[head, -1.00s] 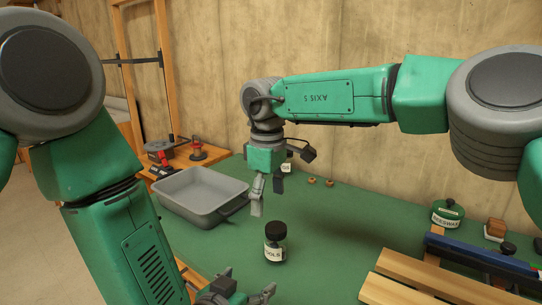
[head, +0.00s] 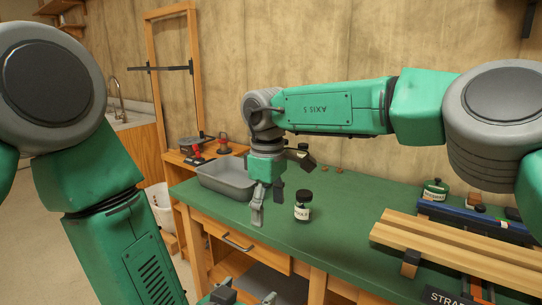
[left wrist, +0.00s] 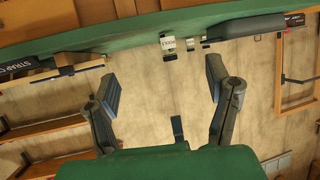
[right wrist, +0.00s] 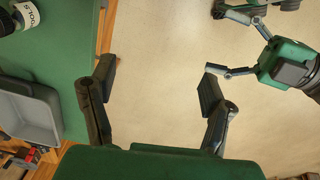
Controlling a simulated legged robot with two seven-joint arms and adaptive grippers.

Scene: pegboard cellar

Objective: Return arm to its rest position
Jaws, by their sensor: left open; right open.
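My right arm (head: 335,105) reaches across from the right in the head view. Its gripper (head: 267,203) points down, open and empty, near the table's front edge and left of the dark jar. The right wrist view shows its parted fingers (right wrist: 157,82) with bare floor between them. My left arm (head: 125,240) hangs down on the left. Its gripper (head: 238,297) is low at the bottom edge, partly cut off. In the left wrist view its fingers (left wrist: 162,88) are wide apart with nothing between them.
A drawer (head: 240,245) faces the front. Floor (right wrist: 160,40) is clear before the table.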

